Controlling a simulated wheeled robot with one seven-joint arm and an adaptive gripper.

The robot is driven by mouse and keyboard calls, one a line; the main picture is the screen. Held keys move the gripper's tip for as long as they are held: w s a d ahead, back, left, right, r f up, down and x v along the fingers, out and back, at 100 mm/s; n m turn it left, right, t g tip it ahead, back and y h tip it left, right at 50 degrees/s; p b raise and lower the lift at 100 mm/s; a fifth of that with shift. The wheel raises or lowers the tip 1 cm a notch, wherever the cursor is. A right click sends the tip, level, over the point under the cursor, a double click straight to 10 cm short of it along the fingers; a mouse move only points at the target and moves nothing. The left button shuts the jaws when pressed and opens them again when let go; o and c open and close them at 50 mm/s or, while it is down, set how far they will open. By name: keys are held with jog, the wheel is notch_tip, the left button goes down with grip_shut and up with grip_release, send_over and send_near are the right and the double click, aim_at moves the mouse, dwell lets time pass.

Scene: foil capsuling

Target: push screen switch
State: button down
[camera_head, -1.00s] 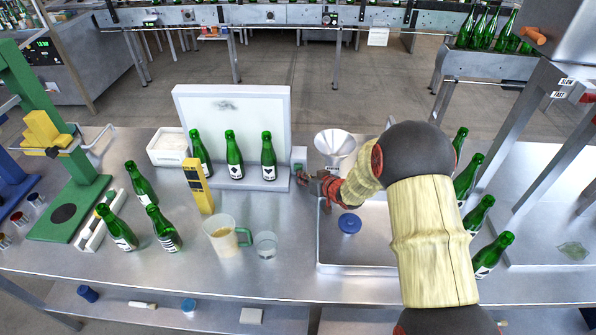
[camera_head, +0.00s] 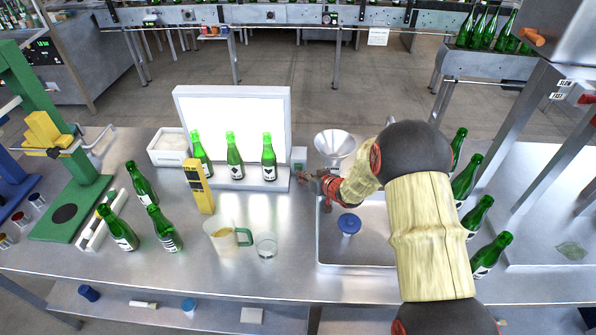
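The screen (camera_head: 262,112) is a framed white panel at the back of the steel table, and it is brightly lit. Three green bottles (camera_head: 235,158) stand upright on its ledge. A small grey-green switch box (camera_head: 299,155) sits at the screen's right edge. My gripper (camera_head: 303,176) is just below and in front of the switch box, pointing left. I cannot tell whether it touches the box. The fingers are small and dark here, and their opening cannot be made out.
A funnel (camera_head: 335,146) stands behind my gripper. A metal tray (camera_head: 330,262) with a blue-capped object (camera_head: 349,224) lies in front. A yellow device (camera_head: 199,187), a jug (camera_head: 224,238) and a glass (camera_head: 265,245) stand left. Green bottles line the right side.

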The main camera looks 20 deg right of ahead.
jog(key=shift+s+r, duration=0.1)
jog(key=shift+r, duration=0.05)
jog(key=shift+s+a, duration=0.4)
jog(key=shift+s, duration=0.65)
jog(key=shift+s+a, duration=0.3)
jog(key=shift+s, duration=0.6)
jog(key=shift+s+a, duration=0.3)
jog(key=shift+s, duration=0.65)
jog(key=s+d+r+m+g+h, duration=0.1)
jog(key=s+d+r+h, duration=0.25)
jog(key=r, duration=0.55)
jog(key=s+d+r+g+h, duration=0.15)
jog(key=s+r, duration=0.25)
jog(key=r, duration=0.6)
jog(key=s+a+r+g, duration=0.1)
jog(key=s+a+r, duration=0.1)
jog(key=s, duration=0.8)
jog(key=s+a+r+g, duration=0.1)
jog(key=s+a+r, duration=0.1)
jog(key=s, duration=0.8)
jog(key=s+a+r+g, duration=0.1)
jog(key=s+r, duration=0.2)
jog(key=s, duration=0.7)
jog(key=shift+s+a+r+y, duration=0.15)
jog(key=shift+a+r+y, duration=0.05)
jog(key=shift+a+y, duration=0.2)
